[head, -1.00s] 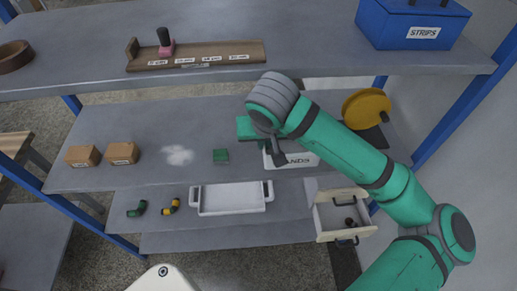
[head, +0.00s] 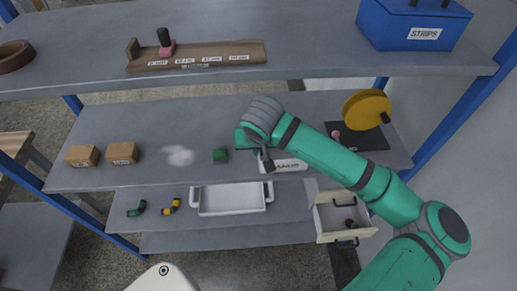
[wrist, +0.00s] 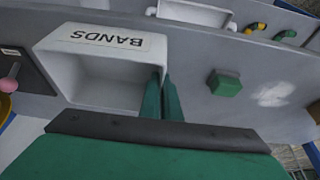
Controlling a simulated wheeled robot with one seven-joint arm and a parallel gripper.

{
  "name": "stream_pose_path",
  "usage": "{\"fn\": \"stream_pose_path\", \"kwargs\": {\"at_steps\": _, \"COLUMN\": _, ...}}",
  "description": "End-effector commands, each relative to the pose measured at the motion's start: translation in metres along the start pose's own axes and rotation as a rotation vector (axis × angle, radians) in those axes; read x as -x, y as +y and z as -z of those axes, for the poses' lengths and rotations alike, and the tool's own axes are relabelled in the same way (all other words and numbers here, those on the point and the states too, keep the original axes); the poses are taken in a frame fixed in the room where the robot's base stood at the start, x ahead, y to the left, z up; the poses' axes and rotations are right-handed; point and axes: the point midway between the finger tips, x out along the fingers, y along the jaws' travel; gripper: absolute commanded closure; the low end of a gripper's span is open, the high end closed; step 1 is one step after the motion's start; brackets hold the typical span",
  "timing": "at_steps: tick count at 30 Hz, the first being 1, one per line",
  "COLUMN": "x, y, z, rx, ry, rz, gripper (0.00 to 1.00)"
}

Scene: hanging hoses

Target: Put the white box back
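The white box (head: 284,165) labelled BANDS is on or just above the middle shelf, right of centre; I cannot tell whether it touches the shelf. In the wrist view the open-topped white box (wrist: 105,75) looks empty in the part I see. My gripper (wrist: 163,95) has its two dark green fingers close together, one on each side of the box's side wall. The gripper appears shut on that wall. In the head view my gripper (head: 265,160) is at the box's left end, and my arm covers part of the box.
A black mat (head: 365,138) with a yellow disc (head: 362,109) and a pink knob (head: 335,134) lies right of the box. A green block (head: 220,156), white powder (head: 179,155) and cardboard boxes (head: 123,153) are left. A white tray (head: 232,199) and open drawer (head: 341,217) are lower. The upper shelf (head: 330,60) overhangs.

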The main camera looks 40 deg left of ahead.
Motion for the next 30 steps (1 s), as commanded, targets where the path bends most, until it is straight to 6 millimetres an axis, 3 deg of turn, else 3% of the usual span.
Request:
{"fn": "stream_pose_path", "kwargs": {"at_steps": 2, "x": -0.001, "y": 0.0, "z": -0.001, "rx": 0.0, "ry": 0.0, "rz": 0.001, "gripper": 1.0}}
{"fn": "stream_pose_path", "kwargs": {"at_steps": 5, "x": -0.002, "y": 0.0, "z": -0.001, "rx": 0.0, "ry": 0.0, "rz": 0.001, "gripper": 0.8}}
{"fn": "stream_pose_path", "kwargs": {"at_steps": 6, "x": -0.002, "y": 0.0, "z": -0.001, "rx": 0.0, "ry": 0.0, "rz": 0.001, "gripper": 0.78}}
{"fn": "stream_pose_path", "kwargs": {"at_steps": 17, "x": 0.002, "y": 0.0, "z": 0.001, "rx": 0.001, "ry": 0.001, "rz": 0.0, "gripper": 0.78}}
{"fn": "stream_pose_path", "kwargs": {"at_steps": 23, "x": 0.03, "y": -0.001, "z": 0.001, "rx": 0.001, "ry": 0.003, "rz": 0.002, "gripper": 0.78}}
{"fn": "stream_pose_path", "kwargs": {"at_steps": 30, "x": 0.079, "y": -0.001, "z": 0.001, "rx": 0.001, "ry": 0.003, "rz": 0.001, "gripper": 0.78}}
